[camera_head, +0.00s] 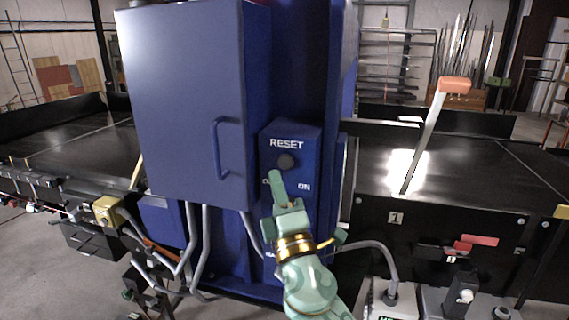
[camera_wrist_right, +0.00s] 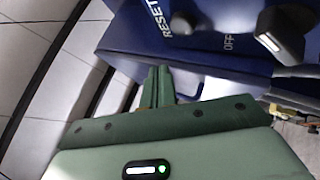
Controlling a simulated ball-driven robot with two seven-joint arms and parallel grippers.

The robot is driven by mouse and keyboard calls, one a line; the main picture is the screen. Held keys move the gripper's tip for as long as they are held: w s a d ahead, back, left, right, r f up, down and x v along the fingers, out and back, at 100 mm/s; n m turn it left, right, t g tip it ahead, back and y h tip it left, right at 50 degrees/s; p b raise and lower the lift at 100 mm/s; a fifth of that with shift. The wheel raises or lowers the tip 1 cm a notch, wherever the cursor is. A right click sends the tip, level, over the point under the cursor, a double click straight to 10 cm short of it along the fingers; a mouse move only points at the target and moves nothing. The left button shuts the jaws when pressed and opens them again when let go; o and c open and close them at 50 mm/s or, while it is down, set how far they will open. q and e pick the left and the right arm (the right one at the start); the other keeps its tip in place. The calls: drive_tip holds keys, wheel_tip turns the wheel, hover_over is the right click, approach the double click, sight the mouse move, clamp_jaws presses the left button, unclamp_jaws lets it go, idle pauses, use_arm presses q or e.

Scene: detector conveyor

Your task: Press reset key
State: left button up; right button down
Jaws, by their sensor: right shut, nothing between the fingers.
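The reset key (camera_head: 286,161) is a round dark button under the word RESET on a blue control box (camera_head: 309,140). It also shows in the wrist view (camera_wrist_right: 181,23), beside the RESET lettering. My right gripper (camera_head: 276,176) is pale green, shut and empty, with its fingertips just below and slightly left of the key in the head view. In the wrist view the shut fingers (camera_wrist_right: 158,72) point toward the panel, with a gap in the picture between tips and key. Whether they touch the box is unclear. My left gripper is not in view.
A dark rotary switch (camera_wrist_right: 281,34) sits on the same panel near OFF; my gripper hides it in the head view. A blue cabinet (camera_head: 185,100) with a handle (camera_head: 222,148) stands left of the box. A lever with an orange grip (camera_head: 455,86) rises at right, by the black conveyor (camera_head: 480,170).

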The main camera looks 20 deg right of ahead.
sight(280, 157)
drive_tip(key=shift+w+d+b, duration=0.25)
drive_tip(key=shift+w+d, duration=0.35)
drive_tip(key=shift+w, duration=0.25)
drive_tip(key=shift+w+d+b, duration=0.2)
drive_tip(key=shift+w+d, duration=0.35)
drive_tip(key=shift+w, duration=0.25)
drive_tip(key=shift+w+d, duration=0.1)
drive_tip(key=shift+w, duration=0.05)
idle(0.8)
drive_tip(key=shift+w+d, duration=0.1)
drive_tip(key=shift+w, duration=0.1)
drive_tip(key=shift+w+d+b, duration=0.3)
drive_tip(key=shift+w+b, duration=0.05)
drive_tip(key=shift+b, duration=0.1)
idle(0.8)
drive_tip(key=shift+s+a, duration=0.5)
drive_tip(key=shift+s, duration=0.25)
